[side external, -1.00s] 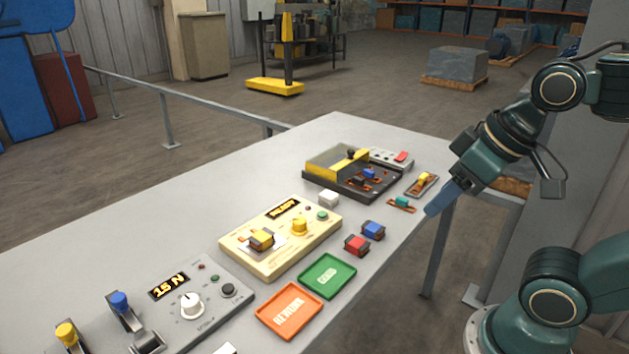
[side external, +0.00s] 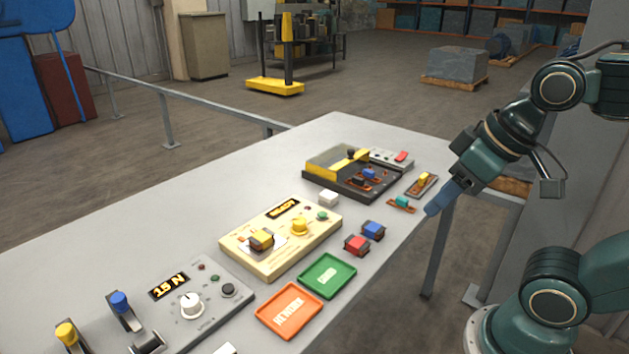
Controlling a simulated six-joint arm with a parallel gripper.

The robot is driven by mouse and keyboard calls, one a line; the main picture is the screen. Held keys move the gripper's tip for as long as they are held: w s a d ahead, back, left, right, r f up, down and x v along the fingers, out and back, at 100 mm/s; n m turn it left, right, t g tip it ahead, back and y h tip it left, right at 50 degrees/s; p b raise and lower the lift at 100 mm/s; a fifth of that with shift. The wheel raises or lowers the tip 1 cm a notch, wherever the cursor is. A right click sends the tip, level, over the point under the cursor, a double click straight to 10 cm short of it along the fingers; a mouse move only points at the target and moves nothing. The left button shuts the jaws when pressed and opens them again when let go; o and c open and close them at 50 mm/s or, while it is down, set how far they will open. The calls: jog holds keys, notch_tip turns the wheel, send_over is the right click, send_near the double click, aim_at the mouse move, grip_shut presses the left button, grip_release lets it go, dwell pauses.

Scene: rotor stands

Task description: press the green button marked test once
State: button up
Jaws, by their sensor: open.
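A small green button (side external: 322,215) sits at the far right corner of the cream box (side external: 262,270), near a small red lamp (side external: 308,207). Its marking is too small to read. The box has a lit display (side external: 283,208), a yellow knob (side external: 299,226) and a yellow-and-black block (side external: 262,239) on a pale plate. My gripper (side external: 437,206), with blue fingers, is open at the table's right edge, well to the right of the button and apart from it. It appears empty. The gap between the fingers is hard to see from this side.
Between my gripper and the box lie a blue block (side external: 373,230), a red block (side external: 357,244) and a teal part (side external: 402,202). A black-and-yellow fixture (side external: 310,182) stands behind. Green (side external: 348,266) and orange (side external: 264,318) trays and a grey panel (side external: 240,296) are nearer.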

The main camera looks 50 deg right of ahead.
grip_shut()
dwell(1.5)
